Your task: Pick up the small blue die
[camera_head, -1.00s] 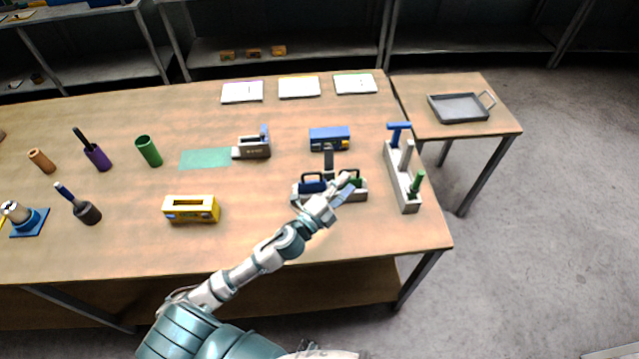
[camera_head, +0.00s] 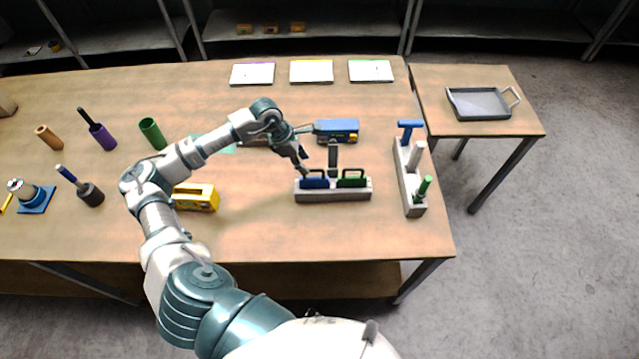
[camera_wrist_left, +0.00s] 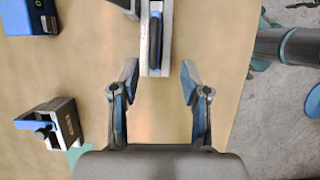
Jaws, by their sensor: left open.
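The small blue die (camera_head: 315,183), with a dark looped handle, sits in the left slot of a grey rack (camera_head: 335,196). A green die (camera_head: 351,182) sits beside it in the right slot. My left gripper (camera_head: 302,163) is open and empty, just above and behind the rack's left end. In the left wrist view, the open fingers (camera_wrist_left: 158,80) lie on either side of the rack's near end (camera_wrist_left: 155,71), with a visible gap on both sides. The die's dark blue handle (camera_wrist_left: 155,42) lies just beyond the fingertips, lined up between them. My right gripper is out of view.
A grey upright post (camera_head: 332,157) and a blue box (camera_head: 336,127) stand behind the rack. A long grey stand (camera_head: 410,185) with blue, grey and green handles is to its right. A yellow box (camera_head: 196,203) is to the left. The table front is clear.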

